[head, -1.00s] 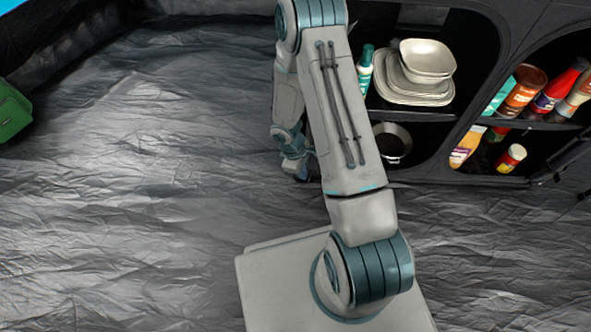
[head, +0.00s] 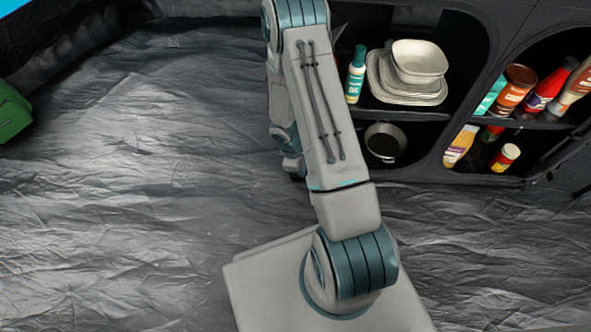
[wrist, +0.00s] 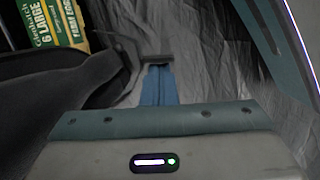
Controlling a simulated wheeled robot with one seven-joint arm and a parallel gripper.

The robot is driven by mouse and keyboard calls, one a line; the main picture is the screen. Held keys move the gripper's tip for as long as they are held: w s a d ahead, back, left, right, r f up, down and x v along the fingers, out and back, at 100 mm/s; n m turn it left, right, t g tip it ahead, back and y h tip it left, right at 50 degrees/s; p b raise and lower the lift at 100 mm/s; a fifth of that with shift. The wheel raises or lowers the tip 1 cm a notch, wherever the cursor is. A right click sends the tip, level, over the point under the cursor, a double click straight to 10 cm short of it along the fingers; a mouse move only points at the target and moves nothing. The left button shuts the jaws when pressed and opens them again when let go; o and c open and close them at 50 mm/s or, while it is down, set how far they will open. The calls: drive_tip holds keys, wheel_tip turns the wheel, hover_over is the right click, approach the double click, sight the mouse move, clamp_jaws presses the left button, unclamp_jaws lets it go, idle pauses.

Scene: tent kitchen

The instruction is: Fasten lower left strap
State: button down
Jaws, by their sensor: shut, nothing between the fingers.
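My gripper (wrist: 155,60) shows in the wrist view as blue fingers with dark tips, close together and with nothing seen between them. It points along the grey crinkled floor, just right of a dark, curved fabric edge (wrist: 50,95). I cannot make out the lower left strap in either view. In the head view my arm covers the middle of the picture, and the gripper is hidden behind it beside the left end of the black shelf unit (head: 415,180).
The shelf unit holds stacked plates (head: 408,75), a teal bottle (head: 356,75), a pot (head: 385,142) and several condiment bottles. A green and yellow egg carton (wrist: 60,25) shows in the wrist view. A green object (head: 12,112) lies far left. The left floor (head: 130,180) is clear.

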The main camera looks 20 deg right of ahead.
drive_tip(key=shift+a, duration=0.15)
drive_tip(key=shift+a, duration=0.8)
